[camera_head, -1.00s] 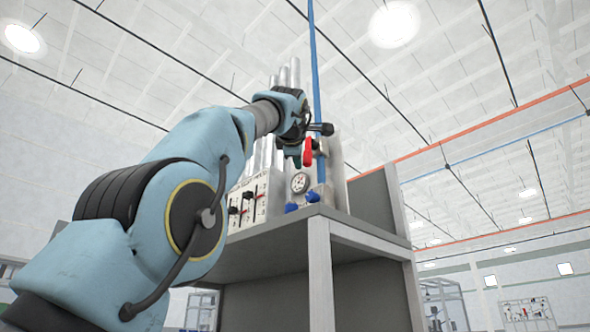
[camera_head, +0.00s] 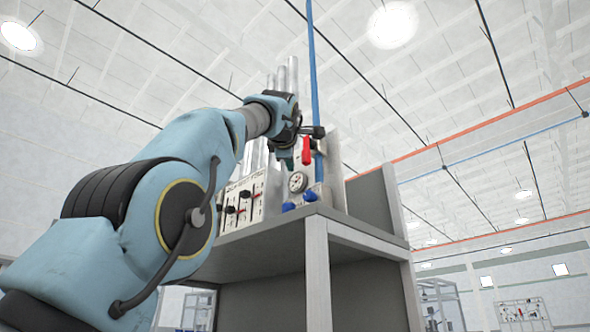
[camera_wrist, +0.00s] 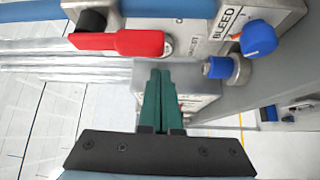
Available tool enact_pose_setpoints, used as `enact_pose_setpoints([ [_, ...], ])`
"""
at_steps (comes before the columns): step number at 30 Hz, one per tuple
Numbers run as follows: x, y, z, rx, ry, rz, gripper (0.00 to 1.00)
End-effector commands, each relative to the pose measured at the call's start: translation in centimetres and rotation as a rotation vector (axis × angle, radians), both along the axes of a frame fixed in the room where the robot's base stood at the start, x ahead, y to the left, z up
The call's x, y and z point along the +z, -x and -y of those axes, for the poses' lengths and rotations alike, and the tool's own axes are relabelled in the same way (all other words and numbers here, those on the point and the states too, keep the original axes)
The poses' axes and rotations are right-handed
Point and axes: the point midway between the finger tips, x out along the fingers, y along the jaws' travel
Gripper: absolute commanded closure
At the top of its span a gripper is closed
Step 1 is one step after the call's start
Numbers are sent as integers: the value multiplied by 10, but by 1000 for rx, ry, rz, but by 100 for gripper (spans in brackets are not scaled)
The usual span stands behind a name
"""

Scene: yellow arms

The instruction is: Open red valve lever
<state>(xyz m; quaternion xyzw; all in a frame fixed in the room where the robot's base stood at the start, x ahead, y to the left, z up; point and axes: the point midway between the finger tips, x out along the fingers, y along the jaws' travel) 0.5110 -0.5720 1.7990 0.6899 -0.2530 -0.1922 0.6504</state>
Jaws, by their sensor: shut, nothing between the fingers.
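The red valve lever (camera_head: 307,151) stands roughly upright on the panel, above a round gauge (camera_head: 298,182). In the wrist view the red lever (camera_wrist: 120,43) lies sideways across the upper left, in front of the fingertips. My gripper (camera_wrist: 160,75) has green fingers held together, with nothing between them. The fingertips are close to the lever's right end, and a gap shows between them in this picture. In the head view my gripper (camera_head: 291,163) is just left of the lever and partly hidden by my wrist.
Blue knobs (camera_wrist: 260,38) sit by a "BLEED" label at the right of the wrist view. A blue vertical pipe (camera_head: 315,70) rises behind the lever. A panel with small red levers (camera_head: 240,205) stands left, on a grey bench (camera_head: 270,233).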

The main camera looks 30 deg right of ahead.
Motion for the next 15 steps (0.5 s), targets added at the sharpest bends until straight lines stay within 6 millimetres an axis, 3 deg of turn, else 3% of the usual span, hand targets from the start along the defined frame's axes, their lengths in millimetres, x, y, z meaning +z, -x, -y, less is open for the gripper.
enact_pose_setpoints([
  [2, 2, -11, -5, 2, 0, 0, 100],
  [15, -3, 55, -52, -5, 2, 2, 100],
])
